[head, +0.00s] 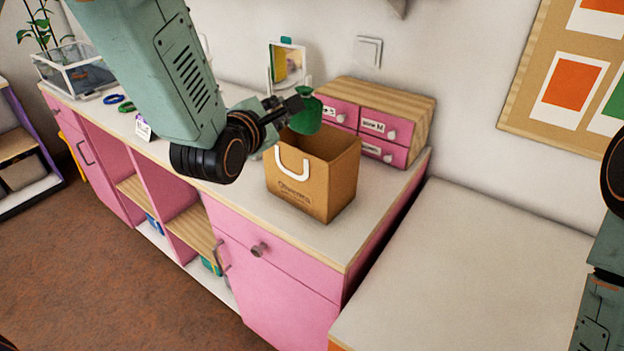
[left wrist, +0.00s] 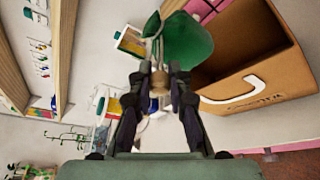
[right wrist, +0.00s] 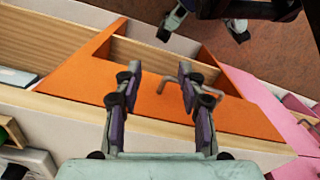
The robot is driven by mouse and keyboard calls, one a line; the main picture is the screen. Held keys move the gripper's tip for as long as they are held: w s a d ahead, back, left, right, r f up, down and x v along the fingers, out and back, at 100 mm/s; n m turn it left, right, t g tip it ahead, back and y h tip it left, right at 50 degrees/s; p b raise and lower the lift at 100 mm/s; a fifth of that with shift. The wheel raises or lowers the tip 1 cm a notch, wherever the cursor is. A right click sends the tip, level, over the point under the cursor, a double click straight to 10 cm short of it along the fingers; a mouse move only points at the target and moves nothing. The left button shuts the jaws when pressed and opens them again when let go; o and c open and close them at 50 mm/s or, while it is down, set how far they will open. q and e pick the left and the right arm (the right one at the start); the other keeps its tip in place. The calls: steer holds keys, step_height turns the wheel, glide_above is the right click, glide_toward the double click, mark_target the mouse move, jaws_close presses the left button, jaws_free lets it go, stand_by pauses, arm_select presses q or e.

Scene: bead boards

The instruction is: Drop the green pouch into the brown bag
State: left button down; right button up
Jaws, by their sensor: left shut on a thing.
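The green pouch (head: 306,110) hangs above the brown bag, near the back left part of its opening in the head view. My left gripper (head: 290,106) is shut on the neck of the pouch. In the left wrist view the pouch (left wrist: 185,40) sits just past the fingertips (left wrist: 160,75). The brown paper bag (head: 312,192) stands upright and open on the white counter, with a white handle on its front. It also shows at the right of the left wrist view (left wrist: 262,75). My right gripper (right wrist: 155,85) is open and empty, in front of an orange panel.
A drawer box with pink fronts (head: 372,130) stands right behind the bag. A clear tank (head: 75,70) and coloured rings (head: 115,99) are at the counter's far left. The lower white surface (head: 470,270) on the right is clear.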

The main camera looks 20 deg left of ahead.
arm_select(q)
steer(key=shift+f, duration=0.25)
steer(key=shift+w+a+f, duration=0.15)
steer(key=shift+w+a, duration=0.05)
steer(key=shift+a, duration=0.2)
steer(key=c, duration=1.7)
jaws_free()
steer(key=shift+a, duration=0.1)
steer(key=shift+c, duration=0.2)
steer(key=o, duration=0.6)
steer(key=shift+s+d+r, duration=0.15)
steer(key=shift+d+r, duration=0.05)
steer(key=shift+d, duration=0.25)
steer(key=shift+c, duration=0.2)
steer(key=shift+a+f, duration=0.2)
steer(key=shift+a, duration=0.15)
steer(key=v, duration=0.7)
arm_select(e)
steer(key=shift+w+a+f, duration=0.1)
steer(key=shift+a+f, duration=0.05)
steer(key=shift+a, duration=0.05)
arm_select(q)
steer(key=shift+s+d+r, duration=0.1)
steer(key=shift+s, duration=0.05)
